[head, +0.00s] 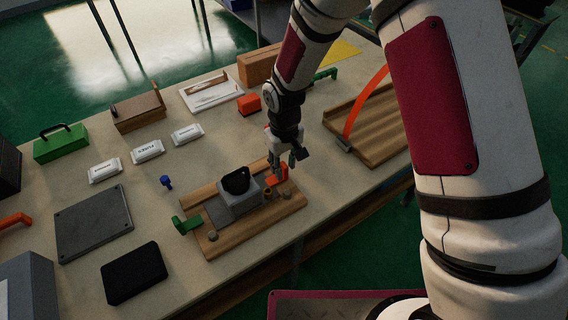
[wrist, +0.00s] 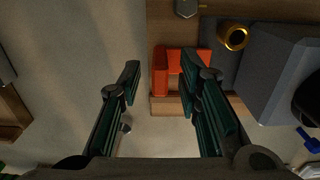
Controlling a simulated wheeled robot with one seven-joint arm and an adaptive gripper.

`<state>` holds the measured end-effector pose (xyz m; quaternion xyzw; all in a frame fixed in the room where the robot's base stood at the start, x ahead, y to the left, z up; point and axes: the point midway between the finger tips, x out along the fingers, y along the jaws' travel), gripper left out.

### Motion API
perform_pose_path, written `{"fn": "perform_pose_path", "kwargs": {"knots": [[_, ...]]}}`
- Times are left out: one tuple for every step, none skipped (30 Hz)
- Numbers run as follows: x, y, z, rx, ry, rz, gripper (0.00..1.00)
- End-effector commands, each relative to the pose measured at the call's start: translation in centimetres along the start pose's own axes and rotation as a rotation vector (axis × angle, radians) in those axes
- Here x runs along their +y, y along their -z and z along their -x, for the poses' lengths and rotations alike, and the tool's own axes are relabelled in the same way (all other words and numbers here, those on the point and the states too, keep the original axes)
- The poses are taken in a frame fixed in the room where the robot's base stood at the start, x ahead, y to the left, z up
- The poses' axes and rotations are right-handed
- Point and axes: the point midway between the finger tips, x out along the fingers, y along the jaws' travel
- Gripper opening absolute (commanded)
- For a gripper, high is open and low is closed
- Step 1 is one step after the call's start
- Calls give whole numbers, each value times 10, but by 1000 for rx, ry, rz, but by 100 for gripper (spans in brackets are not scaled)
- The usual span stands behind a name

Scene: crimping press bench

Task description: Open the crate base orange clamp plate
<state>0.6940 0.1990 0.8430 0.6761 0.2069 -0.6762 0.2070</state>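The wooden crate base (head: 225,238) lies near the front edge of the bench, with a grey block (head: 238,207) on it. An orange clamp plate (head: 279,177) sits at its right end; a green clamp (head: 186,225) is at its left end. My gripper (head: 288,162) is just above the orange clamp plate, pointing down. In the wrist view, the orange clamp plate (wrist: 159,82) shows between and below the open fingers (wrist: 160,66). The right finger covers part of it. I cannot tell whether a finger touches it.
A brass ring (wrist: 233,37) is beside the clamp on the base. A wooden tray with an orange strap (head: 365,105) stands to the right. An orange block (head: 249,104) and white packets (head: 148,151) lie behind.

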Motion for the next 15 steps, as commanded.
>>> {"fn": "perform_pose_path", "kwargs": {"knots": [[0,0,-1,0,0,0,32],[0,0,-2,0,0,0,32],[0,0,-2,0,0,0,32],[0,0,-2,0,0,0,32],[0,0,-2,0,0,0,32],[0,0,-1,0,0,0,32],[0,0,-1,0,0,0,32],[0,0,-1,0,0,0,32],[0,0,-1,0,0,0,25],[0,0,-1,0,0,0,18],[0,0,-1,0,0,0,11],[0,0,-1,0,0,0,2],[0,0,-1,0,0,0,0],[0,0,-1,0,0,0,0],[0,0,-1,0,0,0,0]]}}
